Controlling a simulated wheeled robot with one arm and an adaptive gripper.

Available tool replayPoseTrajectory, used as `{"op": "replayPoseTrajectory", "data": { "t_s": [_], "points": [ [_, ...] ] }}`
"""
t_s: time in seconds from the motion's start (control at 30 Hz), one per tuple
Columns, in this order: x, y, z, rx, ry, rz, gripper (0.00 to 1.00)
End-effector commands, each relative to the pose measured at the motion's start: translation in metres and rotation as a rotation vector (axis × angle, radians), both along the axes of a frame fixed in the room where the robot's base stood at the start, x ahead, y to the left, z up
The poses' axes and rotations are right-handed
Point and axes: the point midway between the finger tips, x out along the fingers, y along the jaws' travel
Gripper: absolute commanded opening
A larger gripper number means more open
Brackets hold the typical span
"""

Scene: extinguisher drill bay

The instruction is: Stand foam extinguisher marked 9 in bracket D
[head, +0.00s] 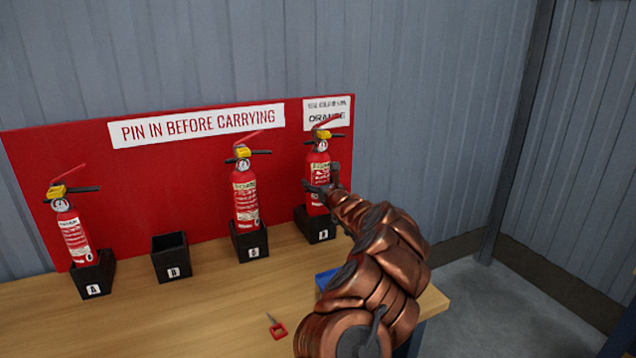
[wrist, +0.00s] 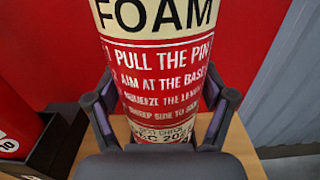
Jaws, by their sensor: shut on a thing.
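The foam extinguisher (head: 317,172), red with a cream label and yellow top, is upright at the rightmost black bracket (head: 320,232), whose small letter looks like D. Its base is at the bracket's mouth; I cannot tell how deep it sits. My gripper (head: 326,186) is shut around its body from the right. In the wrist view the extinguisher (wrist: 160,75) stands between both fingers of my gripper (wrist: 163,100), with "FOAM" and pull-the-pin instructions readable. A mark 9 is not visible.
Other extinguishers stand in bracket A (head: 95,280) at the left and in the third bracket (head: 249,246). The second bracket (head: 172,262) is empty. A small red-handled item (head: 278,330) and a blue object (head: 325,278) lie on the wooden bench (head: 200,325). A red board (head: 190,180) stands behind.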

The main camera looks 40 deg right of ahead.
Motion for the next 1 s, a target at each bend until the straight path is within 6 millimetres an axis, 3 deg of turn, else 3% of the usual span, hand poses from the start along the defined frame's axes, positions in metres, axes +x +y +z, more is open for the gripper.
{"op": "replayPoseTrajectory", "data": {
  "t_s": [0.4, 1.0],
  "points": [
    [0.000, 0.000, 0.004, -0.004, -0.007, 0.001, 0.12],
    [0.000, 0.000, -0.006, -0.003, -0.008, 0.001, 0.12]
  ]
}}
